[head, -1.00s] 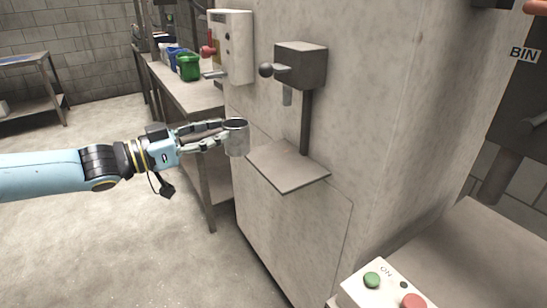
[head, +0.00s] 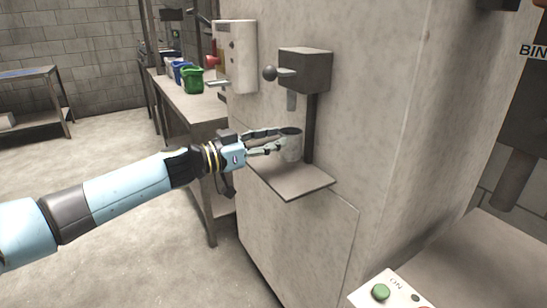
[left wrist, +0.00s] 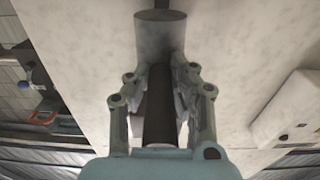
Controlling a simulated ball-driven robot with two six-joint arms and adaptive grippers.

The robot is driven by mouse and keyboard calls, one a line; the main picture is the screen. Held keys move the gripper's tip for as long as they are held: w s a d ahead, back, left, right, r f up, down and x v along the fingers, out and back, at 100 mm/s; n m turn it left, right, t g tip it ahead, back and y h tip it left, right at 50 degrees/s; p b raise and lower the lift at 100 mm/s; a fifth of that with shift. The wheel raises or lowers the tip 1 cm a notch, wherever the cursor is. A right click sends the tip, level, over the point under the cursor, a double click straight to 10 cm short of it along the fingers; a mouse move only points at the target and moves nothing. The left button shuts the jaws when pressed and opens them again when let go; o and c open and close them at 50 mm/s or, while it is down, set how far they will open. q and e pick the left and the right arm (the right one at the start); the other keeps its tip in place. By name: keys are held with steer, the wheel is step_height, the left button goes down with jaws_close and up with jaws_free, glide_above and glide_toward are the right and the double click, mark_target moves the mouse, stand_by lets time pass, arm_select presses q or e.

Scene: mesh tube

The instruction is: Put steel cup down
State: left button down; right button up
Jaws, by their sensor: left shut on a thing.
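The steel cup (head: 292,148) is a grey cylinder with a dark open mouth, upright in the fingers of my left gripper (head: 282,141). That gripper is shut on the cup from its left side. The cup is over the small shelf (head: 297,185) of the wall-mounted dispenser, below its spout (head: 292,101). I cannot tell whether the cup's base touches the shelf. In the left wrist view the cup (left wrist: 158,42) appears beyond the fingertips. My right gripper is not in view.
The dispenser's dark head (head: 305,70) and post (head: 311,128) stand close beside the cup. A side table with several coloured containers, one green (head: 193,82), is at the left back. A panel with a green button (head: 380,291) is at the lower right.

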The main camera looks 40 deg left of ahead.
mark_target(280, 152)
arm_select(q)
step_height(280, 152, down, 3)
steer(key=shift+f+b, duration=0.1)
steer(key=shift+b, duration=0.45)
steer(key=shift+w+d+f, duration=0.1)
steer(key=shift+w+f, duration=0.05)
steer(key=shift+w, duration=0.1)
steer(key=c, duration=0.8)
jaws_free()
steer(key=shift+s, duration=0.1)
